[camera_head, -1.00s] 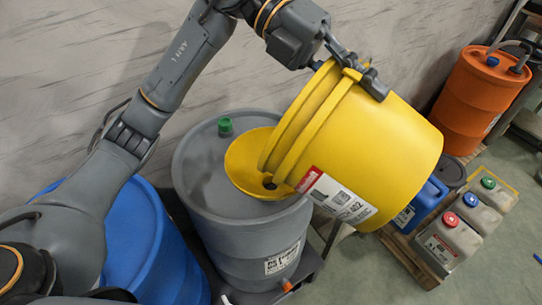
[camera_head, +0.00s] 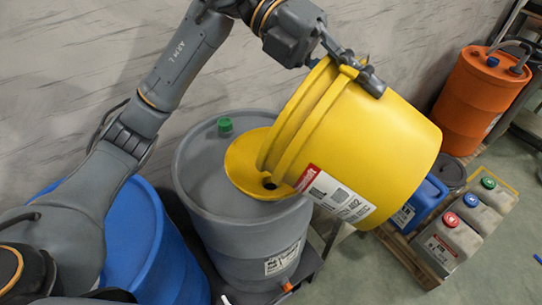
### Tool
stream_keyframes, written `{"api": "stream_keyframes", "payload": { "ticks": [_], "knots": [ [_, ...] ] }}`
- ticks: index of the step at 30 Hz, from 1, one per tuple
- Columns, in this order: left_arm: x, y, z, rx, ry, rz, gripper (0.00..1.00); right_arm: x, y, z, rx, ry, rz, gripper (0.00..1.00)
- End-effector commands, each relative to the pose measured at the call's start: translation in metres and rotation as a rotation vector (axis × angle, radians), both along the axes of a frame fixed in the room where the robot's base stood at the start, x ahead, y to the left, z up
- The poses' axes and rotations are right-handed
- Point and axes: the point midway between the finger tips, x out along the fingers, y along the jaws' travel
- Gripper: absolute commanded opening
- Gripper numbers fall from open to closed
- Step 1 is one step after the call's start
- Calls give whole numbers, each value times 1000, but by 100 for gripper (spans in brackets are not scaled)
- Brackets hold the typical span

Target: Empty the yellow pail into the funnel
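The yellow pail (camera_head: 385,140) hangs tilted in the head view, its mouth facing down and left over the yellow funnel (camera_head: 247,160). The funnel sits on top of the grey drum (camera_head: 205,180), and its dark hole shows near the pail's rim. I cannot see the inside of the pail or anything flowing from it. My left gripper (camera_head: 352,74) is shut on the upper rim of the pail. Whether the pail's rim touches the funnel I cannot tell. My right gripper is not in view.
A blue drum (camera_head: 150,250) stands left of the grey drum. An orange drum (camera_head: 478,100) is at the back right. Jerrycans, one with a red cap (camera_head: 450,240), stand on a wooden pallet (camera_head: 405,252) at right. A grey wall is behind.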

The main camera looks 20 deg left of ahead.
Motion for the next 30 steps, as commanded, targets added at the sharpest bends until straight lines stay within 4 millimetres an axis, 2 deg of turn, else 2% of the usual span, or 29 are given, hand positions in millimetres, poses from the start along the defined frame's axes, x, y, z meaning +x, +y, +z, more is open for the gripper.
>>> {"api": "stream_keyframes", "payload": {
  "ticks": [30],
  "knots": [
    [2, 6, 4, -24, 4, 1, 0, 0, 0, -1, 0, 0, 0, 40]
  ]
}}
